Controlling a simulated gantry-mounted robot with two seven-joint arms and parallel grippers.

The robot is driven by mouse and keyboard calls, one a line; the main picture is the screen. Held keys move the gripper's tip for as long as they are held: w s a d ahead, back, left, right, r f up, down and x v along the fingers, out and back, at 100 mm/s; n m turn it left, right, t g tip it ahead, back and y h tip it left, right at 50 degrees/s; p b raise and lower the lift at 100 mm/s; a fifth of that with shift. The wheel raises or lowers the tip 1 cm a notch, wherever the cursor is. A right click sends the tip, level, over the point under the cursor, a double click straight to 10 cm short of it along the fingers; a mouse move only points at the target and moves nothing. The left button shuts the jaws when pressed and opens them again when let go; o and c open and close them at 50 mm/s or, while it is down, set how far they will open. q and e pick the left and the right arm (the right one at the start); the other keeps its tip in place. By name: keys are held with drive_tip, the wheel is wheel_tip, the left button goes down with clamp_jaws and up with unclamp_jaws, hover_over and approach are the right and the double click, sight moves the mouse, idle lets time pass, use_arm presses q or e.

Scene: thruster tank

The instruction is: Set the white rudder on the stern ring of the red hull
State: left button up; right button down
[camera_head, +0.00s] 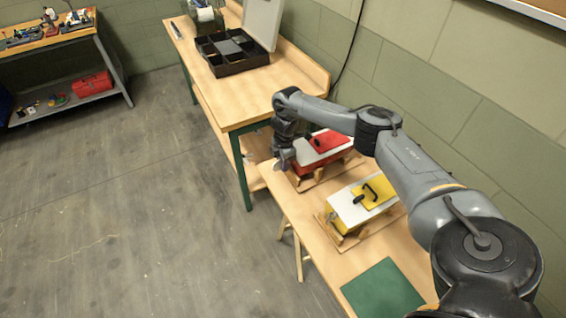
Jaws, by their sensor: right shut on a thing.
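The red hull (310,172) sits on a wooden cradle on the long bench, with a white and red deck on top. My right gripper (284,163) is at the left end of the red hull, pointing down, with its arm reaching in over the bench from the right. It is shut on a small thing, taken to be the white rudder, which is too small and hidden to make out. The stern ring cannot be made out at this size. I cannot tell whether the held piece touches the hull. My left gripper is not in view.
A yellow hull (345,225) with a white and yellow deck stands on a wooden cradle nearer me. A green mat (383,290) lies at the bench's near end. A black compartment box (232,52) with its lid up is on the far table. Open floor lies left.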

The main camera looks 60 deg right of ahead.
drive_tip(key=shift+f, duration=0.25)
idle(0.3)
drive_tip(key=c, duration=0.8)
unclamp_jaws()
drive_tip(key=shift+c, duration=0.2)
drive_tip(key=shift+r, duration=0.2)
wheel_tip(320, 180, up, 4)
drive_tip(key=p, duration=0.4)
drive_tip(key=shift+r+p, duration=0.2)
drive_tip(key=shift+p, duration=0.2)
drive_tip(key=shift+r+p, duration=1.6)
drive_tip(key=shift+p, duration=0.05)
